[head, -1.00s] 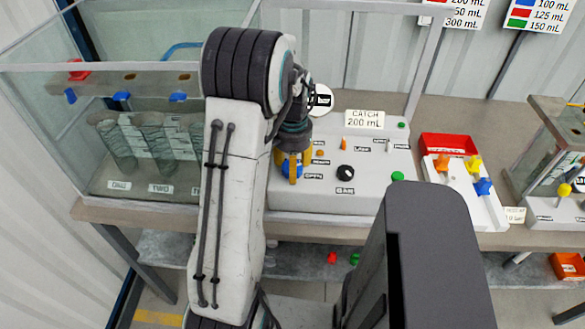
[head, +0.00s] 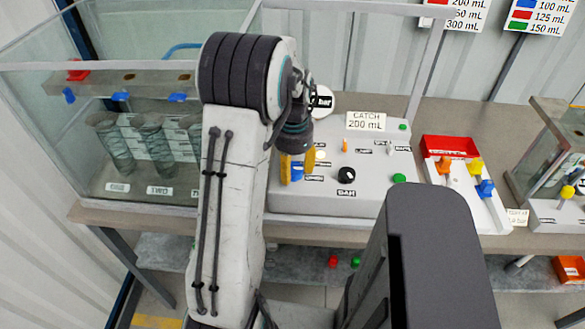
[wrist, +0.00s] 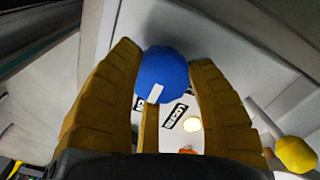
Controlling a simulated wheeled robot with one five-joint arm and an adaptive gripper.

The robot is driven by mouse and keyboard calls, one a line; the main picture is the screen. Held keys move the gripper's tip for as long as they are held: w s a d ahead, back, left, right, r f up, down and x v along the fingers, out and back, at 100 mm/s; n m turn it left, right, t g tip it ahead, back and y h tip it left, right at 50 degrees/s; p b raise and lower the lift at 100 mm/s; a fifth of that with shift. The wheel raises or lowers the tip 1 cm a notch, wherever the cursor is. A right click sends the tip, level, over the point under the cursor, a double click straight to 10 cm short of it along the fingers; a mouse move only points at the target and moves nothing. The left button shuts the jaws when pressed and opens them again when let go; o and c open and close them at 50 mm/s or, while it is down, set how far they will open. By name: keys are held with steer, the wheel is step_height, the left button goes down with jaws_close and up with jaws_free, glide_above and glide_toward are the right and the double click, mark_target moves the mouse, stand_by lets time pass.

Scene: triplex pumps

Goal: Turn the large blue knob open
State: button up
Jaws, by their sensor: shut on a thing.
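The large blue knob (head: 297,172) sits on the light grey control panel (head: 375,205), partly hidden by my gripper in the head view. In the wrist view the blue knob (wrist: 162,70) lies between my gripper's yellow fingers, with a white pointer mark on its lower part. My gripper (head: 298,167) points down at the panel and is shut on the knob, with a finger at each side. A third finger shows below the knob in the wrist view. The label beside the knob is partly hidden.
A black knob (head: 346,175), a green button (head: 399,178) and small switches are on the same panel to the right. A glass tank with beakers (head: 115,150) stands left.

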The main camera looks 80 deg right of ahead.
mark_target(295, 167)
steer(key=shift+s+d+r, duration=0.1)
steer(key=shift+s+d, duration=0.05)
steer(key=shift+d, duration=0.15)
steer(key=o, duration=1)
steer(key=shift+s, duration=0.15)
steer(key=shift+o, duration=0.8)
step_height(295, 167, up, 12)
steer(key=shift+a, duration=0.1)
